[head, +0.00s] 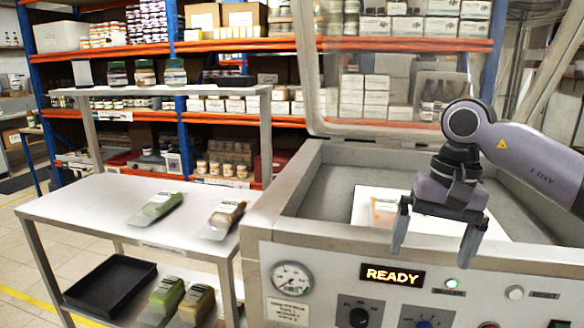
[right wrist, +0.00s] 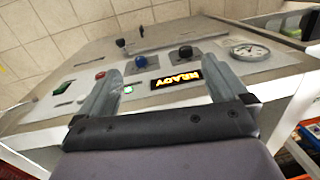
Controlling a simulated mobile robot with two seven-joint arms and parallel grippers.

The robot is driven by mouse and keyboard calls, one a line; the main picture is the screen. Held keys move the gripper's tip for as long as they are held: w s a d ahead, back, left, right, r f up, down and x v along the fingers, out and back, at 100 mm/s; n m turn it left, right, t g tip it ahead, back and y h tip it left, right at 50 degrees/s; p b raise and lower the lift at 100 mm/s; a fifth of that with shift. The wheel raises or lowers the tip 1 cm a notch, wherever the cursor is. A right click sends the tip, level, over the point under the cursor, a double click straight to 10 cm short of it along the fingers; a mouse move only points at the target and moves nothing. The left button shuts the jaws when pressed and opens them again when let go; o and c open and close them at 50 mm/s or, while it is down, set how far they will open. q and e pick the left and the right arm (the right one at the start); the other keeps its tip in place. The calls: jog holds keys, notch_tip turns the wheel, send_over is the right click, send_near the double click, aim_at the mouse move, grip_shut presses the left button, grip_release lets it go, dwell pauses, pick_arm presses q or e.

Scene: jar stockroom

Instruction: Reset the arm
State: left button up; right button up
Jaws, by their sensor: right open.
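My right gripper (head: 434,242) hangs open and empty above the front edge of the machine (head: 300,215). Its fingers point down in front of the control panel in the head view. In the right wrist view the right gripper (right wrist: 160,88) shows its two fingers spread wide, with the panel beyond and nothing between them. My right arm comes in from the right in the head view. My left gripper does not show.
The machine's clear lid (head: 395,70) stands raised. A white pad with an orange-toned item (head: 384,208) lies inside. The steel table (head: 90,210) holds two packs (head: 160,204) (head: 226,214); its lower shelf holds a black tray (head: 110,284) and two more packs. The panel display (head: 392,275) reads READY.

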jog(key=s+a+f+m+g+y, duration=0.1)
jog(key=s+a+f+m+y, duration=0.15)
jog(key=a+m+y, duration=0.45)
jog(key=s+a+f+m+g+y, duration=0.1)
jog(key=s+a+m+y, duration=0.2)
jog(key=a, duration=0.5)
jog(key=s+a+f+m+g+y, duration=0.1)
jog(key=s+a+f+m+y, duration=0.1)
jog(key=a+m+y, duration=0.4)
jog(key=w+d+f+m+t+h+p, duration=0.1)
jog(key=d+f+m+t+h, duration=0.4)
jog(key=m+t, duration=0.9)
jog(key=w+d+f+m+t+h+p, duration=0.15)
jog(key=d+f+m+t, duration=0.55)
jog(key=m, duration=1.4)
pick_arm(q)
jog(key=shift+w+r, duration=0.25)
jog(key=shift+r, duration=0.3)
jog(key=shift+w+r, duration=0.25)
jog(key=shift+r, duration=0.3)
pick_arm(e)
jog(key=s+d+f+m+g+h, duration=0.3)
jog(key=s+d+f+m+h, duration=0.1)
jog(key=s+f+m, duration=0.3)
jog(key=s+d+f+m+g+h, duration=0.3)
jog(key=s+f+m, duration=0.4)
jog(key=f, duration=0.5)
jog(key=shift+s+d+m+g+h, duration=0.4)
jog(key=shift+m+g+h, duration=0.3)
jog(key=shift+m+h, duration=0.1)
